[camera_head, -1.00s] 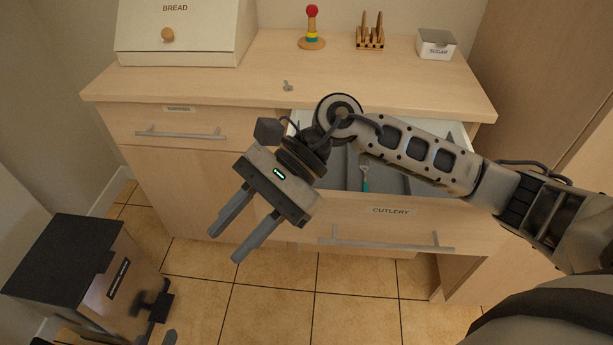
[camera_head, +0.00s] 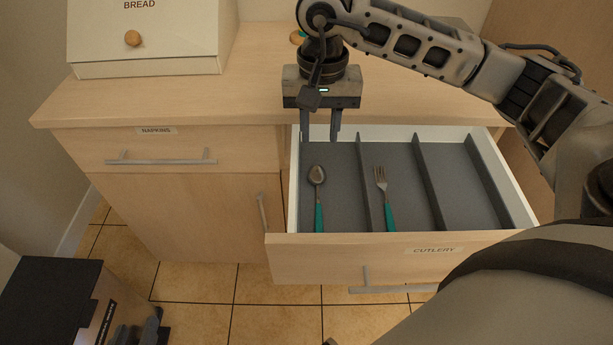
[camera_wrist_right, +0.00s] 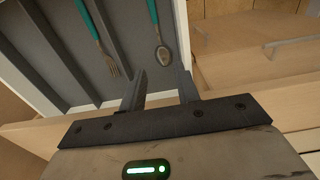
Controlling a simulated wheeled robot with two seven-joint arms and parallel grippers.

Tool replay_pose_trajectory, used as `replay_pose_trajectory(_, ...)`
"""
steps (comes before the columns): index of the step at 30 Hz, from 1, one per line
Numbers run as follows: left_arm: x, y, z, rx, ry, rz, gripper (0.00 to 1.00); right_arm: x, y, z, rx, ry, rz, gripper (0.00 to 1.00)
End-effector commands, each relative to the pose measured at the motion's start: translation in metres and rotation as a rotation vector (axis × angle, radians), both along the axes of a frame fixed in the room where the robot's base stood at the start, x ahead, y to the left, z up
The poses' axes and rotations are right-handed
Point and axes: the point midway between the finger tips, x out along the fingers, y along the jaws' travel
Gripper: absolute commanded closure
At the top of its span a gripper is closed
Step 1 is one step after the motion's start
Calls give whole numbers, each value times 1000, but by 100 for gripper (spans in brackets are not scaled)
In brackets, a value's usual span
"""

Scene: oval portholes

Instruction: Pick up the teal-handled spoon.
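The teal-handled spoon (camera_head: 318,192) lies in the leftmost compartment of the open cutlery drawer (camera_head: 345,245), its bowl toward the back. It also shows in the right wrist view (camera_wrist_right: 160,42), ahead of the fingers. My right gripper (camera_head: 320,138) is open and empty, pointing down above the back left of the drawer, behind the spoon's bowl and apart from it. Its two fingers also show in the right wrist view (camera_wrist_right: 160,88). My left gripper (camera_head: 145,330) is at the bottom left edge, mostly cut off; its fingers cannot be made out.
A teal-handled fork (camera_head: 384,195) lies in the compartment to the right of the spoon. Grey dividers (camera_head: 428,185) separate the compartments; those further right look empty. The bread box (camera_head: 150,40) stands on the counter (camera_head: 180,95) at the left. The napkins drawer (camera_head: 185,148) is shut.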

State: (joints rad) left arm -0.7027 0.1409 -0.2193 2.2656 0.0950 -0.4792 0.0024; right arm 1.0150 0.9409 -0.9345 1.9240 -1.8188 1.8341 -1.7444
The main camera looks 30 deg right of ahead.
Motion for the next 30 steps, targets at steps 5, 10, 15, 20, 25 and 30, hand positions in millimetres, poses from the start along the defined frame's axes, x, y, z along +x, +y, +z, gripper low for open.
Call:
replay_pose_trajectory(5, -5, 0, -7, 2, 13, -1, 64, -2, 0, -40, 0, 7, -1, 68)
replay_pose_trajectory(10, -7, 0, -10, 4, 19, -2, 64, -2, 0, -74, 2, 5, 0, 68)
replay_pose_trajectory(15, -7, 0, -9, 4, 15, -2, 64, -1, 0, -93, 1, 2, 0, 68)
replay_pose_trajectory(20, -6, 0, -8, 3, 12, -3, 64, -1, 1, -100, 2, 3, 1, 68)
replay_pose_trajectory(25, -6, 0, -7, 2, 12, -2, 64, -2, 2, -120, 2, 6, -1, 68)
replay_pose_trajectory(30, -6, 0, -8, 3, 11, -3, 64, -1, 2, -144, 2, 3, 0, 68)
